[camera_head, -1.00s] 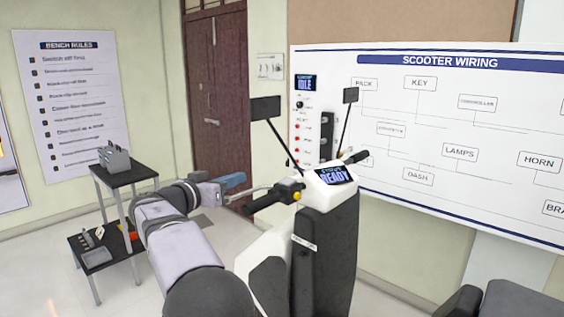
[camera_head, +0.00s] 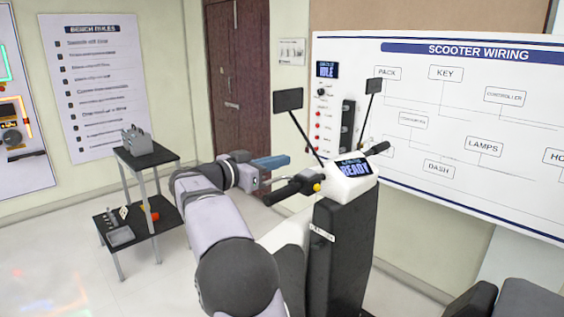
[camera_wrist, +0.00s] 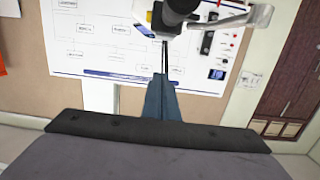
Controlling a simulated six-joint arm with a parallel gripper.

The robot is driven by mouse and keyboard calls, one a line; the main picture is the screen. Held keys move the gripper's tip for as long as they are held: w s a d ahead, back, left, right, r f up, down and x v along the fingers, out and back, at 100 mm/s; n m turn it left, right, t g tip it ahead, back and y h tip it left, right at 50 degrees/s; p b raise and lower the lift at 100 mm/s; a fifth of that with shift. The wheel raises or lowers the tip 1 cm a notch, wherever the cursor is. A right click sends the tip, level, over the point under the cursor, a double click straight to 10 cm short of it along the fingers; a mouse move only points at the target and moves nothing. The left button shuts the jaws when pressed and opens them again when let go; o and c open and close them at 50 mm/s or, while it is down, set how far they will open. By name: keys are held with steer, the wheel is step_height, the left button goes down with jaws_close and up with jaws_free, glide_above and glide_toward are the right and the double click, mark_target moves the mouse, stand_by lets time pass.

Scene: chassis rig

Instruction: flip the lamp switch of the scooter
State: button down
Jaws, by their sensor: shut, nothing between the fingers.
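The scooter (camera_head: 342,240) stands right of my arm, with a lit READY display (camera_head: 355,168) on its white head. Its near handlebar has a black grip (camera_head: 283,192) and a small control housing with a yellow button (camera_head: 317,187); I cannot tell which control is the lamp switch. My gripper (camera_head: 286,160), with blue fingers, is above and behind this grip in the head view. In the wrist view the shut, empty fingers (camera_wrist: 164,78) point toward the black handlebar part (camera_wrist: 178,10) and a silver lever (camera_wrist: 235,20), with a gap seeming to remain.
Two mirrors (camera_head: 288,99) on thin stalks rise from the scooter, one close to my gripper. A wiring board (camera_head: 450,130) and a panel with red buttons (camera_head: 318,125) are behind. A small stepped table (camera_head: 148,160) with tools stands left.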

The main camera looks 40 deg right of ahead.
steer(key=p, duration=0.6)
glide_above(303, 177)
steer(key=shift+a+f, duration=0.15)
steer(key=shift+a, duration=0.25)
step_height(303, 177, down, 3)
steer(key=shift+d+f+p, duration=0.1)
steer(key=shift+p, duration=0.5)
steer(key=shift+d+f, duration=0.1)
steer(key=shift+f, duration=0.5)
steer(key=shift+s+d+f+y+b, duration=0.15)
steer(key=shift+f+y+b, duration=0.1)
steer(key=shift+y+b, duration=0.3)
steer(key=shift+r, duration=0.1)
